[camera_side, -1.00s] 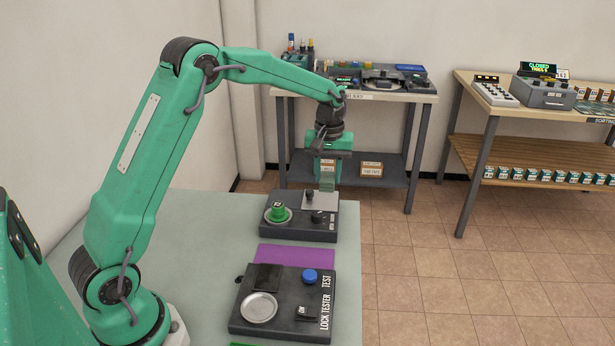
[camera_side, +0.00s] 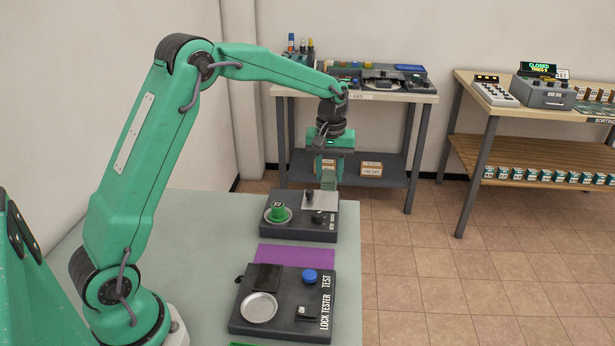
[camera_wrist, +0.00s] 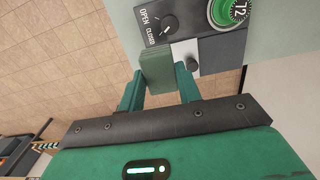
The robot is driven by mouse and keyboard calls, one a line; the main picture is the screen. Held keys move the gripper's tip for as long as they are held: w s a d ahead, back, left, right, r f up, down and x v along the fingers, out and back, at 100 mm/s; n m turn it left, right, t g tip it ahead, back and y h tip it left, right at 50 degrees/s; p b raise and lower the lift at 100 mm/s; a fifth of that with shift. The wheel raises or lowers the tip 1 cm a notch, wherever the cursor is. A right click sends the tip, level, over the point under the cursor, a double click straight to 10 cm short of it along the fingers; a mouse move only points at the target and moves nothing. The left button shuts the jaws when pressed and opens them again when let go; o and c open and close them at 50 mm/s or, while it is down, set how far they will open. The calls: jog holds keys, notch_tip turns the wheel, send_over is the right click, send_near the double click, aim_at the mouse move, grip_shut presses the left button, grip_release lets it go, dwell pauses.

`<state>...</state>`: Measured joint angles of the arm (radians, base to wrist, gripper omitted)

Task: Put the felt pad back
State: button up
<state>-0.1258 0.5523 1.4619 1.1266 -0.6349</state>
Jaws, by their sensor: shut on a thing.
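My gripper (camera_side: 329,166) is shut on a grey-green block-like pad (camera_side: 328,180), which looks like the felt pad. The pad also shows between the two green fingers in the wrist view (camera_wrist: 156,67). It is held above the back right of a dark box with a pale plate (camera_side: 321,201). The wrist view shows this box with an OPEN/CLOSED knob (camera_wrist: 165,24) and a green numbered dial (camera_wrist: 231,10). I cannot tell whether the pad touches the plate; it seems apart.
A purple mat (camera_side: 295,255) lies in front of the box. Nearer stands a dark lock tester (camera_side: 257,328) with a round metal dish (camera_side: 259,307) and a blue button (camera_side: 309,276). A tool table (camera_side: 425,98) stands behind. The sorting table is at right.

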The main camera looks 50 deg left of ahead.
jog(key=s+d+f, duration=0.1)
jog(key=s+d, duration=1.5)
jog(key=s, duration=0.1)
jog(key=shift+d, duration=0.4)
jog(key=shift+a+f, duration=0.1)
jog(key=w+a+f, duration=0.2)
jog(key=a, duration=0.1)
jog(key=w+a+f, duration=0.2)
jog(key=a, duration=0.1)
jog(key=w+a+f, duration=0.2)
jog(key=a+f, duration=0.1)
jog(key=a, duration=0.1)
jog(key=shift+d+f, duration=0.1)
jog(key=shift+f, duration=1.85)
jog(key=shift+f, duration=0.15)
